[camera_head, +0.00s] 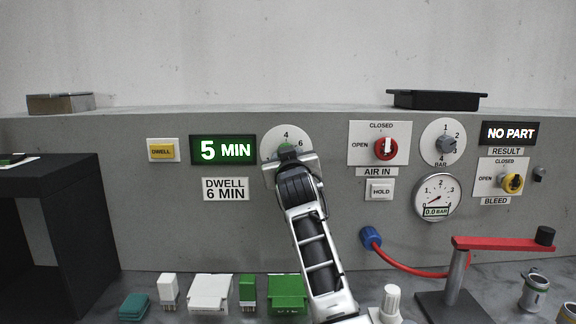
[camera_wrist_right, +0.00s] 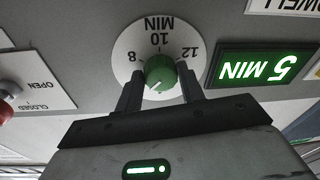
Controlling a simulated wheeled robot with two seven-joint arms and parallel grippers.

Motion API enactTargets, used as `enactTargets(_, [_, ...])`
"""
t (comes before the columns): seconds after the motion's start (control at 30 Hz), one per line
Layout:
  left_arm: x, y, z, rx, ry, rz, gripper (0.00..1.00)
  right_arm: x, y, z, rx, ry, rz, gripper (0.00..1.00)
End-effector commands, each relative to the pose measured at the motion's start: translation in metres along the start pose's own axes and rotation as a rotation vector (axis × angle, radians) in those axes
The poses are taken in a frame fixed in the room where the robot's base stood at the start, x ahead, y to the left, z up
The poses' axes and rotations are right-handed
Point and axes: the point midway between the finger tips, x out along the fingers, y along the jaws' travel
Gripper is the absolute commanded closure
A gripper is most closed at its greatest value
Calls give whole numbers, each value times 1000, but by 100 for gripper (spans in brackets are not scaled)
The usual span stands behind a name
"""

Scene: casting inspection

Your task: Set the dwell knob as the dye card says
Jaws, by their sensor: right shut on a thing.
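The round white dwell dial (camera_head: 272,146) is on the grey panel, with 4 and 6 readable at its top. The green dwell knob (camera_wrist_right: 160,72) is at its centre in the wrist view, which shows the dial upside down; its white mark points between 4 and 6 as seen from the front. My right gripper (camera_head: 290,160) is shut on the knob, one finger on each side. The display (camera_head: 222,150) reads 5 MIN. A white card (camera_head: 225,189) below it reads DWELL 6 MIN. My left gripper is not in view.
A yellow DWELL button (camera_head: 161,151) is left of the display. The red AIR IN knob (camera_head: 385,148), BAR knob (camera_head: 446,145), gauge (camera_head: 437,197) and yellow BLEED knob (camera_head: 512,183) are to the right. A red lever (camera_head: 500,243) and several small parts stand on the bench below.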

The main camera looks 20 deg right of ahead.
Motion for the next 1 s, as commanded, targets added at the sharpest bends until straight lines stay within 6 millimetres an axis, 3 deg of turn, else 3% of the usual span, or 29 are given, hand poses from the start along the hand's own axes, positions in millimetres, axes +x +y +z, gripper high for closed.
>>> enactTargets(0.4, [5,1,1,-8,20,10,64,0,-3,3,230,7,15,84])
enactTargets(1.0, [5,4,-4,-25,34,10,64,0,-2,3,276,8,21,84])
